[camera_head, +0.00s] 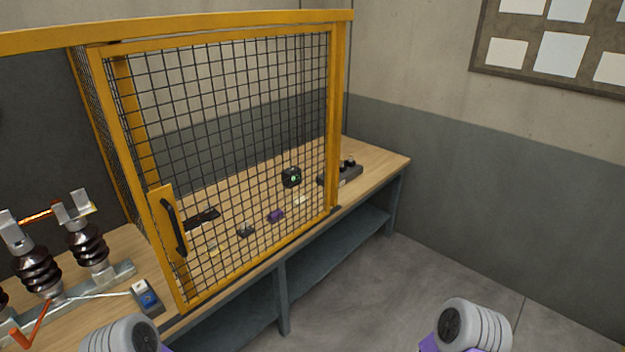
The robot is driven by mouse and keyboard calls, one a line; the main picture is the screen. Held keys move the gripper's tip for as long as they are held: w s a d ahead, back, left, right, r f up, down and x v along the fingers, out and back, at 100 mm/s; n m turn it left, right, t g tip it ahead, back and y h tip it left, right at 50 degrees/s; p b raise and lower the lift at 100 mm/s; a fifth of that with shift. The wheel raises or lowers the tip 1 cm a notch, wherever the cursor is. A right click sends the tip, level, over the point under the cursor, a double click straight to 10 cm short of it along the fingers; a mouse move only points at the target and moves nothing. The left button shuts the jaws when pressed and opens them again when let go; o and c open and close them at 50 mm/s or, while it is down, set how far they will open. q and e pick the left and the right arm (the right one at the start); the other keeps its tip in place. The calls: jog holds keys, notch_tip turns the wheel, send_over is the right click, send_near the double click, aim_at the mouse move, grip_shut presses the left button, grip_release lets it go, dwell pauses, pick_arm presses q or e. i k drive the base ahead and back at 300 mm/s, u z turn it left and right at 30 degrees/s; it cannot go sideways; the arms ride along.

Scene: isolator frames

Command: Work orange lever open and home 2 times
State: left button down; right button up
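The orange lever (28,329) is at the lower left, at the front of a switch unit on the bench. A thin pale rod runs from near it to the right. The unit has dark ribbed insulators (88,246) with metal clamps on top, and a copper-orange bar (37,216) spans between two clamps. The unit is cut off by the left edge. Rounded grey parts of my two arms show at the bottom edge, apart from the lever. Neither gripper's fingers are in view.
A yellow-framed mesh cage (341,120) with a black door handle (173,228) stands on the wooden bench (385,160). Small items, including a purple block (276,216), sit behind the mesh. A blue-labelled box (146,295) is near the switch unit. The floor at right is clear.

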aim_at(36, 268)
jog(key=k, duration=0.5)
jog(key=u, duration=2.5)
jog(key=i, duration=1.45)
jog(key=z, duration=0.5)
